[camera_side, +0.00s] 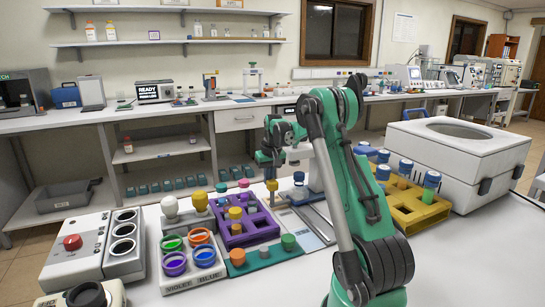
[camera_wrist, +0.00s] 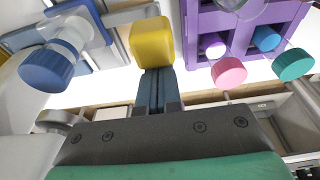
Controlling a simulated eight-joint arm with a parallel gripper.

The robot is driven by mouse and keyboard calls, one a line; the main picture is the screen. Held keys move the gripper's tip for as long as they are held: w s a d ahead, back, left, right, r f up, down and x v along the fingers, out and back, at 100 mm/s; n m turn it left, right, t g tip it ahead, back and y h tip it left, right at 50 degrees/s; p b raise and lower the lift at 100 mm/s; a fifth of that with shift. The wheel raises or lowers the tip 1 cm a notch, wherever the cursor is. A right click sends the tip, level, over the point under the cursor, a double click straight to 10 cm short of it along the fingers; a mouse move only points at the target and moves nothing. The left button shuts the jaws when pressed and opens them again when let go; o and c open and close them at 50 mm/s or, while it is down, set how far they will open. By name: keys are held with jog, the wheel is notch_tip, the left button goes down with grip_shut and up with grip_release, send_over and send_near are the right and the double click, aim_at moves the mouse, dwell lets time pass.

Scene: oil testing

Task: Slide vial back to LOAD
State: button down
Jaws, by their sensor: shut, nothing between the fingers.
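A vial with a blue cap (camera_side: 298,178) stands by the far end of the grey slide track (camera_side: 316,218). In the wrist view, the blue-capped vial (camera_wrist: 48,70) is at the upper left, apart from my fingers. My gripper (camera_side: 271,176) is just left of this vial in the side view. In the wrist view my gripper (camera_wrist: 152,78) has its fingers together, with nothing held. A yellow block (camera_wrist: 152,42) shows at the fingertips; I cannot tell whether it is part of them. The LOAD marking is not readable.
A purple rack (camera_side: 262,226) with coloured caps stands left of the track; it also shows in the wrist view (camera_wrist: 258,22). A yellow rack (camera_side: 425,216) with blue-capped vials and a white machine (camera_side: 455,150) are at the right. A grey control box (camera_side: 95,245) is at the left.

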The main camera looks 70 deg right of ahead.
aim_at(273, 181)
jog(key=shift+s+a, duration=1.05)
jog(key=shift+s+a, duration=1)
jog(key=shift+w+d, duration=0.1)
jog(key=shift+w, duration=0.05)
jog(key=shift+w+d, duration=0.15)
jog(key=shift+d, duration=0.05)
notch_tip(273, 181, up, 8)
jog(key=shift+f, duration=0.25)
